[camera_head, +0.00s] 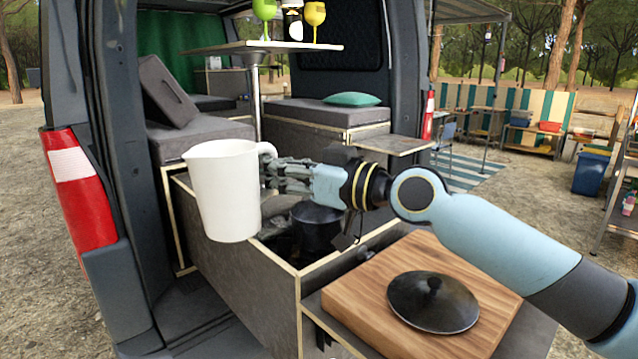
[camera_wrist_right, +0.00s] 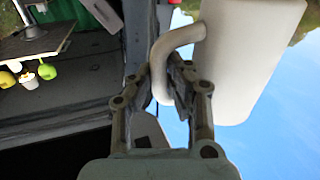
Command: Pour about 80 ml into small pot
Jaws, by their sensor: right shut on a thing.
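A white jug (camera_head: 224,190) is held up, nearly upright, over the left part of the open drawer box. My right gripper (camera_head: 272,172) is shut on its handle. The right wrist view shows the jug (camera_wrist_right: 245,60) and its curved handle between the fingers of the right gripper (camera_wrist_right: 172,75). A dark small pot (camera_head: 316,226) stands in the drawer box, below and to the right of the jug, partly behind my arm. Its inside is hard to make out. What the jug holds is hidden. My left gripper is not in view.
A dark lid (camera_head: 433,301) lies on a wooden board (camera_head: 365,290) at the front right. The drawer box has raised walls (camera_head: 240,290). A small table (camera_head: 215,48) with green and yellow cups stands behind in the van.

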